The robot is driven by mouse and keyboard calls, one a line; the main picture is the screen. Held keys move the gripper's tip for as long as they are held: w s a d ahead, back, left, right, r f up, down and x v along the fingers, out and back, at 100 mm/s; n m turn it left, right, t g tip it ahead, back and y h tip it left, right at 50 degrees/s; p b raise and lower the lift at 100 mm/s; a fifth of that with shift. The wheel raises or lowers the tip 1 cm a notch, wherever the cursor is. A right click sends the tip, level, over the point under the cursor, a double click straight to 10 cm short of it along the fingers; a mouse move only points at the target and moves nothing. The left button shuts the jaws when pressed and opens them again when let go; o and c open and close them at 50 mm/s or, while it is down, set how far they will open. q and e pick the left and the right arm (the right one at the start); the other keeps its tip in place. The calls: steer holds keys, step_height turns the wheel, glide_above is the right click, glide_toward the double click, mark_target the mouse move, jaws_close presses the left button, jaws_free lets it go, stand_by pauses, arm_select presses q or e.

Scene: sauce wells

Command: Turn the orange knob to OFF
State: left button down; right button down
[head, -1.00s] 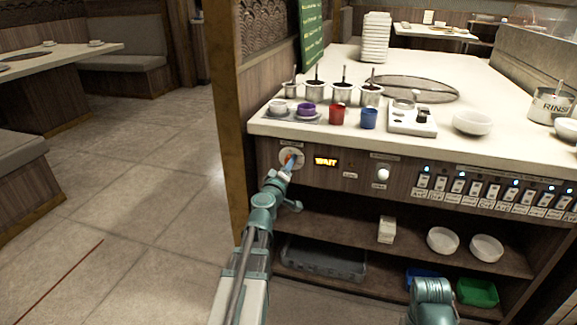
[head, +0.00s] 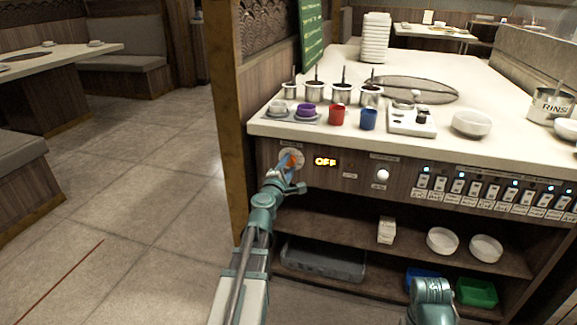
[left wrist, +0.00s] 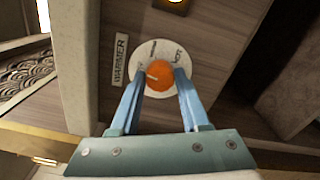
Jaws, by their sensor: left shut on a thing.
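The orange knob (head: 292,158) sits on a round white dial on the counter's front panel. In the left wrist view the knob (left wrist: 158,78) lies between the two blue fingers, with a pale pointer mark towards its left side. A WARMER label (left wrist: 120,60) is beside the dial. My left gripper (left wrist: 161,72) is shut on the knob; in the head view the gripper (head: 291,168) partly covers it. The lit display (head: 325,161) right of the knob reads OFF. Only part of my right arm shows at the bottom; its jaws are not visible.
A white round knob (head: 383,174) and a row of switches (head: 490,190) are further right on the panel. Sauce pots, a red cup (head: 338,115) and a blue cup (head: 369,118) stand on the counter above. An open shelf with bowls (head: 442,240) lies below.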

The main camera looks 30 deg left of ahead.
arm_select(q)
steer(key=shift+n, duration=1.1)
steer(key=shift+c, duration=1.9)
jaws_free()
steer(key=shift+s, duration=0.15)
